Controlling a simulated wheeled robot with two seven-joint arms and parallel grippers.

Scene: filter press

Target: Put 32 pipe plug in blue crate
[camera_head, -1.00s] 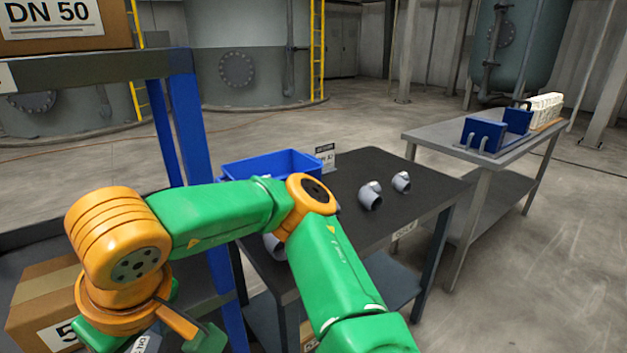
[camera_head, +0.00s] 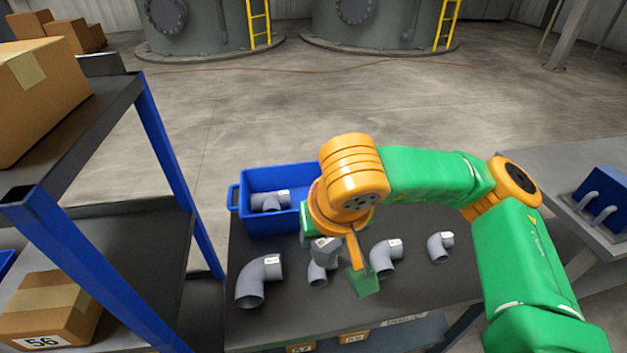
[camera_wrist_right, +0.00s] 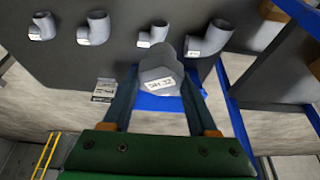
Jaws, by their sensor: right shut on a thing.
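The grey pipe plug (camera_head: 324,249), with a hex-like head, is between the fingers of my right gripper (camera_head: 335,258). In the right wrist view the plug (camera_wrist_right: 158,72) carries a white label that seems to read 32. The right gripper is shut on it, above the dark table, just right of and in front of the blue crate. The blue crate (camera_head: 240,222) stands on the table's far left part with a grey pipe fitting (camera_head: 268,200) inside. My right wrist hides the crate's right end. My left gripper is not in view.
Several grey pipe elbows stand on the dark table (camera_head: 285,322): a large one (camera_head: 258,280) at left, one (camera_head: 320,272) beneath the gripper, two (camera_head: 386,257) (camera_head: 440,246) to the right. A blue-post shelf (camera_head: 165,130) with cartons borders the left. Another table (camera_head: 560,160) is at right.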

